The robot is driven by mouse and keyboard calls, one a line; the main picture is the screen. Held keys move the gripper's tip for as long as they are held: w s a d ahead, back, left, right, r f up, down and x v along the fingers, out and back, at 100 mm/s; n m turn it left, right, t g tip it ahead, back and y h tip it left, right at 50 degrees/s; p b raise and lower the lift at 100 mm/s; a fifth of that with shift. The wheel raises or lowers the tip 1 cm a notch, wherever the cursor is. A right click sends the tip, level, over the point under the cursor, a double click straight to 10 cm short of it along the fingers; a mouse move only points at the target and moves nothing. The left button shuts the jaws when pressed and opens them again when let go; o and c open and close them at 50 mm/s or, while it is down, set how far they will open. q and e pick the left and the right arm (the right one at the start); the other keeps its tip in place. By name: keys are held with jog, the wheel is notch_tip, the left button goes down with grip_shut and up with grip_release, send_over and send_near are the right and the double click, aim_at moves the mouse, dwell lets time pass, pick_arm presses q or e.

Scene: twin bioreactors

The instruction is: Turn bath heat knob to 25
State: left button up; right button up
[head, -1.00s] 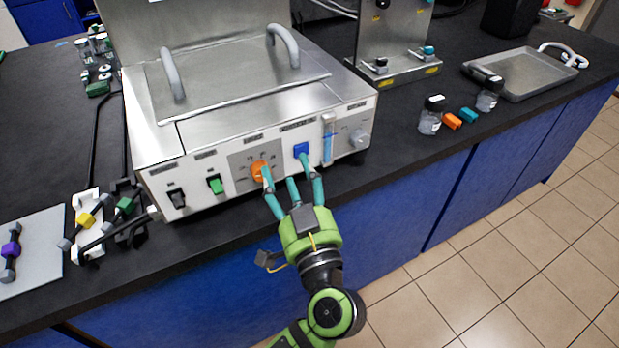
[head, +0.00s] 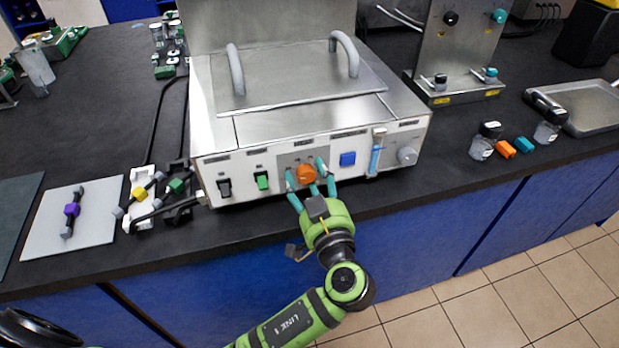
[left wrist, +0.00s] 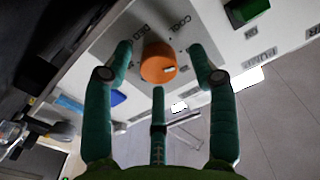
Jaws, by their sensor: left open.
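The orange bath heat knob (head: 306,174) sits on a grey plate on the front panel of the metal bath (head: 225,130). In the left wrist view the knob (left wrist: 158,62) shows a small white mark on its face, and the word COOL is printed beside it. My left gripper (head: 308,172) is open, with its teal fingers on either side of the knob. In the wrist view the fingers (left wrist: 157,60) appear apart from the knob, with a gap on each side. The dial numbers are not readable. My right gripper is not identifiable in view.
A black switch (head: 224,188) and a green switch (head: 262,181) lie left of the knob. A blue button (head: 348,159), a flow tube (head: 376,152) and a grey knob (head: 407,155) lie right. Jars and a tray (head: 592,106) stand further right on the dark bench.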

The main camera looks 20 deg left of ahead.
pick_arm(q)
jog(key=shift+r, duration=0.1)
jog(key=c, duration=1.1)
jog(key=shift+c, duration=0.2)
jog(key=shift+r+m, duration=0.2)
jog(key=shift+m, duration=0.2)
jog(key=m+p, duration=0.1)
jog(key=m, duration=0.2)
jog(key=shift+r+m, duration=0.1)
jog(key=shift+m, duration=0.2)
jog(key=m+p, duration=0.1)
jog(key=m, duration=0.3)
jog(key=shift+w+d+p, duration=0.1)
jog(key=shift+p, duration=0.2)
jog(key=shift+m, duration=0.3)
